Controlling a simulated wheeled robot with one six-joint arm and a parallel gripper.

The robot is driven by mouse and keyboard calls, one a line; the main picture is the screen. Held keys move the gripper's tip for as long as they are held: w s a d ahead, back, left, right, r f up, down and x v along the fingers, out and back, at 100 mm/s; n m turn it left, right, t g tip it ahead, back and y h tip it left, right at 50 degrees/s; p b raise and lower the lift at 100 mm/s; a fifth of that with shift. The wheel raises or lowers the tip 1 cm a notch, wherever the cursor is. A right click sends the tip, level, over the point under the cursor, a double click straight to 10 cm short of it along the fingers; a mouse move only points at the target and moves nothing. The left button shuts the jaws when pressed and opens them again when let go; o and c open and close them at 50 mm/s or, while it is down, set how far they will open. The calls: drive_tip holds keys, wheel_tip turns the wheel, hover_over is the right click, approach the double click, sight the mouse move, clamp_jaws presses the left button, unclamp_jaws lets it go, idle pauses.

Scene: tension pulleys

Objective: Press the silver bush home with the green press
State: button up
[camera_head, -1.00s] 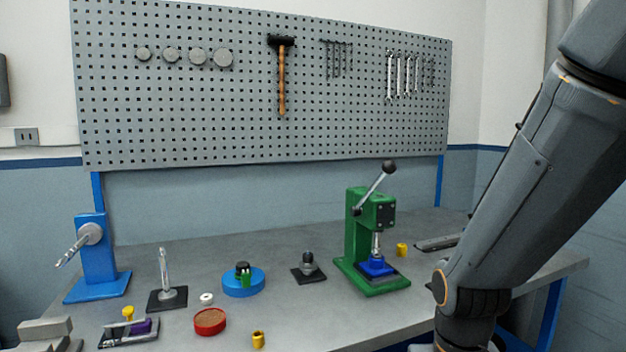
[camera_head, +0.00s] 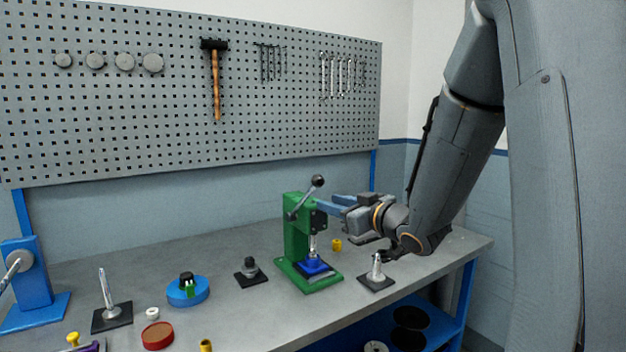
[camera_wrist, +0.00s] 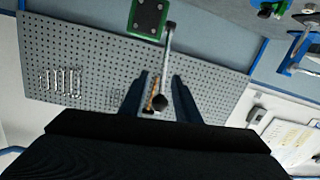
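The green press (camera_head: 296,238) stands on the bench. Its lever slants up to a black knob (camera_head: 318,181). A silver ram (camera_head: 313,246) comes down over a blue block (camera_head: 313,266) on the press base. I cannot make out the silver bush apart from the ram there. My gripper (camera_head: 326,204) is beside the press head, on its right, with blue-grey fingers pointing left. In the wrist view the fingers (camera_wrist: 162,95) are apart, and the lever knob (camera_wrist: 160,102) shows between them with no contact visible. The press head (camera_wrist: 148,18) is at the top of that view.
A silver post on a black plate (camera_head: 376,284) stands right of the press, below my wrist. A yellow piece (camera_head: 337,245) is behind it. A black-plated fixture (camera_head: 251,272), a blue round holder (camera_head: 188,291) and a red dish (camera_head: 157,336) lie left. The pegboard (camera_head: 190,110) is behind.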

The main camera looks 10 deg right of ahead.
sight(312, 188)
drive_tip(key=shift+n+y, duration=0.4)
drive_tip(key=shift+y, duration=0.3)
drive_tip(key=w+a+p, duration=0.1)
drive_tip(key=w, duration=0.1)
drive_tip(key=w+a+r, duration=0.1)
drive_tip(key=w, duration=0.1)
drive_tip(key=w+a+r+p, duration=0.1)
drive_tip(key=w+a, duration=0.1)
drive_tip(key=shift+w+r+p, duration=0.2)
drive_tip(key=shift+w+p, duration=0.1)
drive_tip(key=shift+p, duration=0.05)
clamp_jaws()
